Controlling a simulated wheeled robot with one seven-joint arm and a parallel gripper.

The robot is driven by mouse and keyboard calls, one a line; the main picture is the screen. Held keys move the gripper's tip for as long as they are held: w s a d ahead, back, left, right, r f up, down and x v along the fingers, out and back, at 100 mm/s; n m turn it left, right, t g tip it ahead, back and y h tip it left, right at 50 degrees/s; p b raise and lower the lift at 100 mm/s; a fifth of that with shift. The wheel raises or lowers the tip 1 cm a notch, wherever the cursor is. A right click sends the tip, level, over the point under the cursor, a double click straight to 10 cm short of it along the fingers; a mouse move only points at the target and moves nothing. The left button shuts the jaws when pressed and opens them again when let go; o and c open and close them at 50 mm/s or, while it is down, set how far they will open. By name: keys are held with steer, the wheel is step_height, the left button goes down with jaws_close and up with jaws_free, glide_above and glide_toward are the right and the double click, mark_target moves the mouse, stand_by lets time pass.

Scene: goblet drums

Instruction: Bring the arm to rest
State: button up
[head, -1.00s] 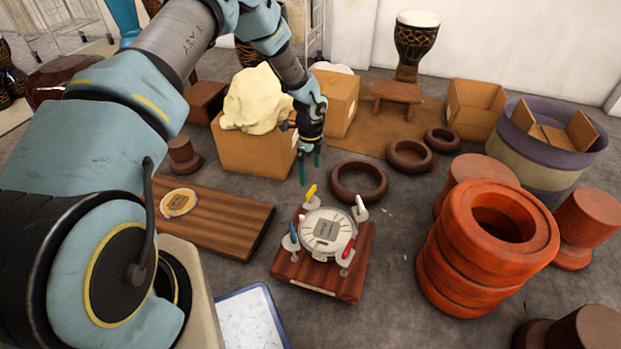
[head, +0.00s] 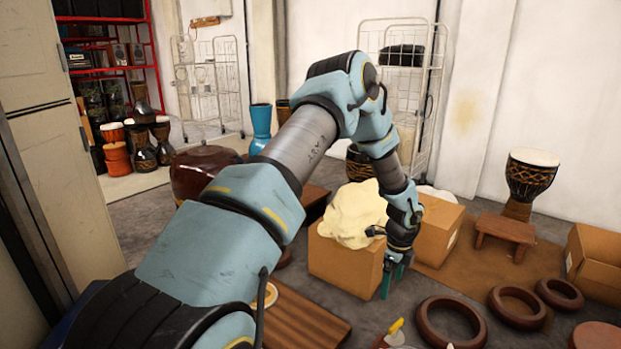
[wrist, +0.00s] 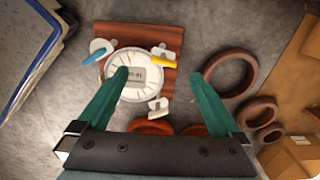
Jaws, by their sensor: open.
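My arm reaches out over the floor from the lower left of the head view, with my gripper (head: 392,281) hanging at its end in front of a cardboard box. In the wrist view my gripper (wrist: 163,92) shows two green fingers spread apart with nothing held between them. Below and beyond the fingers is a round white drum head (wrist: 140,78) on a wooden board (wrist: 151,35), with coloured-handled clamps around it. The gripper appears to be above the floor and apart from these things.
A cardboard box (head: 345,264) with a cream bundle (head: 354,214) stands just behind the gripper. Brown rings (head: 451,321) lie on the floor at right. A wooden board (head: 302,322) lies below the arm. A goblet drum (head: 526,183) stands on a small stool (head: 505,229) at the back right.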

steer(key=a+r+n, duration=1.2)
steer(key=a+r, duration=0.5)
steer(key=a, duration=0.3)
steer(key=s+a+r+n+t, duration=0.1)
steer(key=s+a+r+n, duration=0.7)
steer(key=s+a+n, duration=0.55)
step_height(320, 180, up, 27)
steer(key=w+p, duration=0.1)
steer(key=p, duration=2.6)
steer(key=shift+w, duration=0.15)
steer(key=shift+d+r, duration=0.1)
